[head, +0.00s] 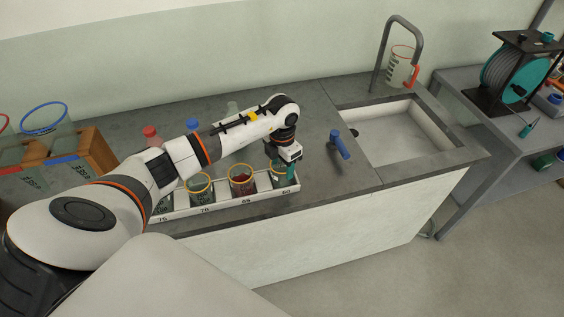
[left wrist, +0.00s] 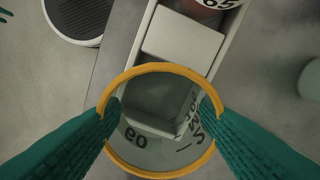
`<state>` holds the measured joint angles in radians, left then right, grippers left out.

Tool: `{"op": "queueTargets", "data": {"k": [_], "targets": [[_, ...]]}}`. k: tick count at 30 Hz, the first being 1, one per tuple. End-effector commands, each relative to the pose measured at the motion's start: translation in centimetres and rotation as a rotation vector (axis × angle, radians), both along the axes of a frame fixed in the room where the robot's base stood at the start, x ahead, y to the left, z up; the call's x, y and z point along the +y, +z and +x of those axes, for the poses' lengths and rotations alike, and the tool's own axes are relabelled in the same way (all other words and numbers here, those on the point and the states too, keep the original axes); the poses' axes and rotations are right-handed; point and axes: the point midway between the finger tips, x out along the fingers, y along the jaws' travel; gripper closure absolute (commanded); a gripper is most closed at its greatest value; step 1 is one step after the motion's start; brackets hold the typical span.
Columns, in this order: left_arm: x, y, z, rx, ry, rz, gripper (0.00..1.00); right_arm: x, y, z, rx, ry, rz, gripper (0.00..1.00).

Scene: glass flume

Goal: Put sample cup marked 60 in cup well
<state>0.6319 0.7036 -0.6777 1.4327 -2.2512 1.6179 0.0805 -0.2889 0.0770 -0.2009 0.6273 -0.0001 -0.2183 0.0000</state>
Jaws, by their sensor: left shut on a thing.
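The sample cup marked 60 (left wrist: 150,158) is clear with a yellow rim. In the head view the cup (head: 276,176) is at the right end of a white tray (head: 225,203), by the tray's label 60. My left gripper (head: 286,172) points down over it. In the left wrist view its teal fingers (left wrist: 160,118) press on opposite sides of the cup, and a 60 shows through or on it. Whether the cup rests in the tray or is slightly raised, I cannot tell. My right gripper is not in view.
Other yellow-rimmed cups, one with dark red contents (head: 242,182) by label 65, stand left in the tray. A blue-handled tool (head: 340,145) lies right of the gripper. Beyond are a sink (head: 395,132) and a jug (head: 400,70). The counter's front edge is close.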

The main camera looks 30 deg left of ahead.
Motion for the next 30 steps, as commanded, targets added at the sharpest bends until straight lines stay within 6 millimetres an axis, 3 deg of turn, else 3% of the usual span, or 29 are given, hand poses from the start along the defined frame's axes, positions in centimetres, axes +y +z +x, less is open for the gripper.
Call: {"op": "queueTargets", "data": {"k": [5,6,10,22,30], "targets": [[0.0,-0.3,0.0,0.000,0.000,0.000,0.70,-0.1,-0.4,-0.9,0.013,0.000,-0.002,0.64],[0.0,-0.3,0.0,0.000,0.000,0.000,0.42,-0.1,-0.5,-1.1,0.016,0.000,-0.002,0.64],[0.0,-0.2,0.0,0.000,0.000,0.000,0.22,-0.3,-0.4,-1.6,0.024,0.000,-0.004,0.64],[0.0,0.5,0.1,-0.003,-0.001,0.000,0.22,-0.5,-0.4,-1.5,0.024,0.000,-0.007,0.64],[0.1,5.7,0.2,-0.008,-0.001,0.001,0.22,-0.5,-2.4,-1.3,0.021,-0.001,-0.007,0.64]]}}
